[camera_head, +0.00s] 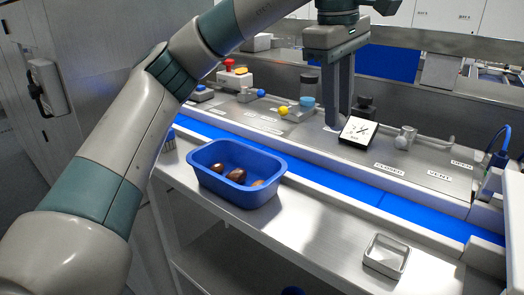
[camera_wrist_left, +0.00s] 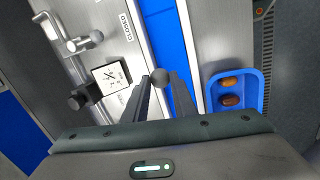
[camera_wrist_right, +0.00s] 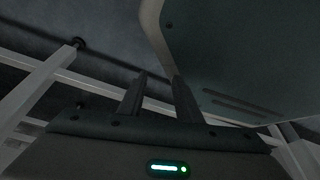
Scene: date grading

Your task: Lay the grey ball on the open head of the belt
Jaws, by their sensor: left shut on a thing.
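My left gripper (camera_head: 337,124) hangs above the machine and the belt in the head view. The ball cannot be made out in the head view. The blue belt (camera_head: 408,216) runs diagonally along the front of the machine; in the left wrist view the belt (camera_wrist_left: 169,32) passes beyond the ball. My right gripper (camera_wrist_right: 160,85) shows only in its own wrist view, with its fingers apart and nothing between them.
A blue tub (camera_head: 211,188) with several brown dates stands on the steel shelf in front of the belt. An empty metal tray (camera_head: 386,256) sits further right.

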